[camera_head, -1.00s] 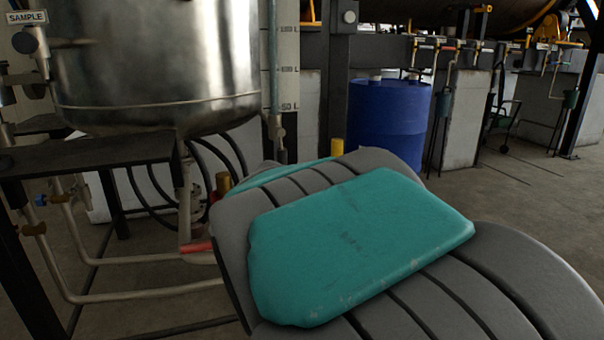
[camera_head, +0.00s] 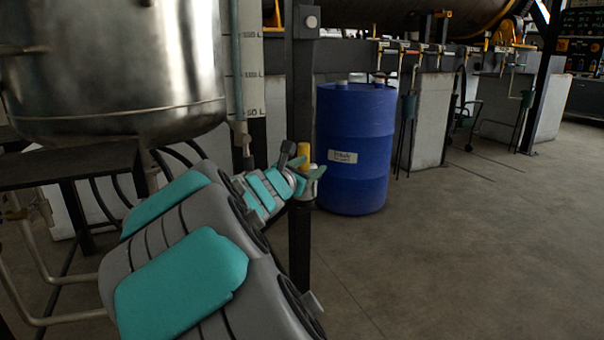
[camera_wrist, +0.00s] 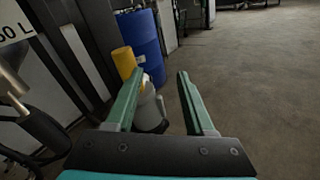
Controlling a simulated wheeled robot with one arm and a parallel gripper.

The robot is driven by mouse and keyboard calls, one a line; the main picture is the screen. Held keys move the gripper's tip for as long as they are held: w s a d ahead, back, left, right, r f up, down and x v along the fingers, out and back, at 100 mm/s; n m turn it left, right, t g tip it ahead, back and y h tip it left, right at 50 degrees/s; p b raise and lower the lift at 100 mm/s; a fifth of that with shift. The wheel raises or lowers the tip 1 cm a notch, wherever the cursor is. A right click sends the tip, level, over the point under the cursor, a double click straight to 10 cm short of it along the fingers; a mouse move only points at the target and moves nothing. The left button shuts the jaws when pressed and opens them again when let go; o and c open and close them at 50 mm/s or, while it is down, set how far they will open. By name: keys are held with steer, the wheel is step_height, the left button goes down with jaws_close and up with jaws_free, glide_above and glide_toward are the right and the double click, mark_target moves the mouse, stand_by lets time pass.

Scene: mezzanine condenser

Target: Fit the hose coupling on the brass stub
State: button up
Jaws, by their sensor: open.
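A short yellow cylinder (camera_head: 304,153) stands upright at the dark post, just beyond my gripper (camera_head: 309,180). In the wrist view this yellow cylinder (camera_wrist: 124,62) shows behind the left finger, left of the gap of my gripper (camera_wrist: 158,74). A pale grey rounded piece (camera_wrist: 150,106) shows low between the fingers; I cannot tell how it joins the yellow cylinder. The fingers are apart and I see nothing gripped. I cannot tell whether the yellow cylinder belongs to the coupling or the stub. No other part is clearly recognisable as either.
A steel vessel (camera_head: 115,75) hangs at the left over a dark stand with pipes and black hoses. The dark post (camera_head: 300,240) stands close to my gripper. A blue drum (camera_head: 355,165) is behind it. The floor (camera_head: 470,250) at the right is clear.

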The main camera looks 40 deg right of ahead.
mark_target(307, 154)
steer(key=w+n+t, duration=0.1)
steer(key=w, duration=0.1)
steer(key=w+d+n, duration=0.1)
steer(key=w+n, duration=0.1)
steer(key=w+d+n+t, duration=0.1)
steer(key=w+n, duration=0.1)
steer(key=w, duration=0.1)
steer(key=shift+d+f+t+y, duration=0.2)
steer(key=shift+f+t+y, duration=0.05)
steer(key=shift+t+y, duration=0.05)
steer(key=x, duration=0.3)
steer(key=shift+s+d+f, duration=0.15)
steer(key=shift+d+f, duration=0.1)
steer(key=shift+w+d+r+p, duration=0.1)
steer(key=shift+w+d+p, duration=0.25)
steer(key=shift+d, duration=0.3)
jaws_close()
stand_by(0.3)
